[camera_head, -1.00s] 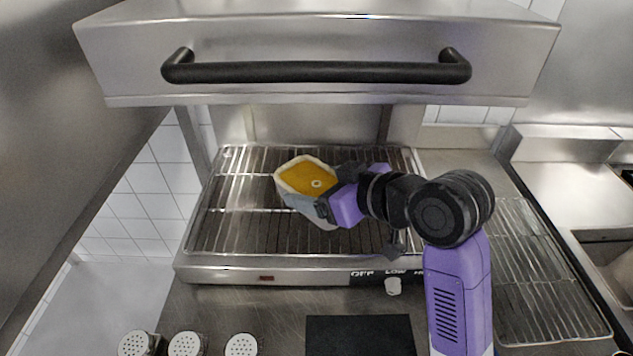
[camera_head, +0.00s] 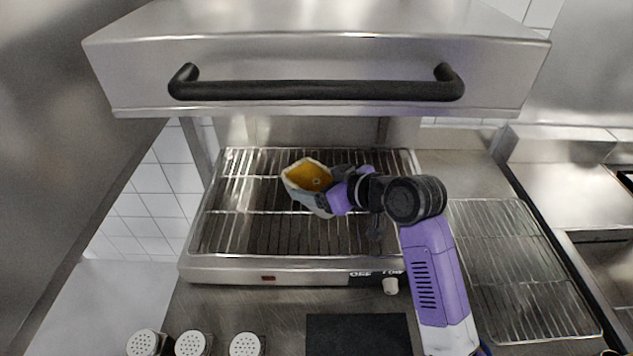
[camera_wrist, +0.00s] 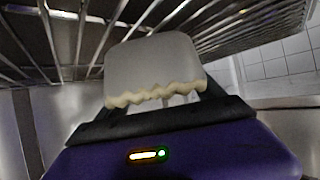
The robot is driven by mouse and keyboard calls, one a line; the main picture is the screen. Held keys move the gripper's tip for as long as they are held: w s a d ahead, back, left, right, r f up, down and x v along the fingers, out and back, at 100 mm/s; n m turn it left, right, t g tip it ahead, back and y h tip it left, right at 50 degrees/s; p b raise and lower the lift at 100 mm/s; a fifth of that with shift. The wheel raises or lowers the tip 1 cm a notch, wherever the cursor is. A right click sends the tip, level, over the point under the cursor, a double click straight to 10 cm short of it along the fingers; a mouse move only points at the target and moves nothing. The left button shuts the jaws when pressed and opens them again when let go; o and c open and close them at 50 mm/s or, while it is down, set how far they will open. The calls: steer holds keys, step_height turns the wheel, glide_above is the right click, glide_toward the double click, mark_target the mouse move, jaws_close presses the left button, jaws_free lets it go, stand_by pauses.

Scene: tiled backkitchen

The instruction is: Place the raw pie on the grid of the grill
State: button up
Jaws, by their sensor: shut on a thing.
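The raw pie (camera_head: 307,175) has an orange-yellow filling and a pale rim, in a light grey dish. It is tilted, over the middle of the grill's wire grid (camera_head: 250,225). My gripper (camera_head: 333,192) reaches in from the right and is shut on the pie at its right side. In the wrist view the pie's dish (camera_wrist: 155,65) and wavy pale crust show between the fingers, with grid bars around it. I cannot tell whether the dish touches the grid.
The grill's hood (camera_head: 310,60) with a black handle hangs above the grid. A second wire rack (camera_head: 520,270) lies at the right. Several shakers (camera_head: 193,343) and a black board (camera_head: 358,334) are in front. The grid's left part is clear.

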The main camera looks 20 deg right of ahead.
steer(key=shift+w+d+f+p, duration=0.1)
steer(key=shift+w+f+p, duration=0.05)
steer(key=shift+p, duration=0.15)
steer(key=shift+f, duration=0.15)
steer(key=o, duration=2.1)
steer(key=shift+f, duration=0.2)
steer(key=shift+r, duration=0.25)
steer(key=b+v, duration=0.1)
steer(key=v, duration=1)
steer(key=shift+s+d+r+b, duration=0.1)
steer(key=shift+s+b, duration=0.25)
steer(key=shift+s, duration=0.1)
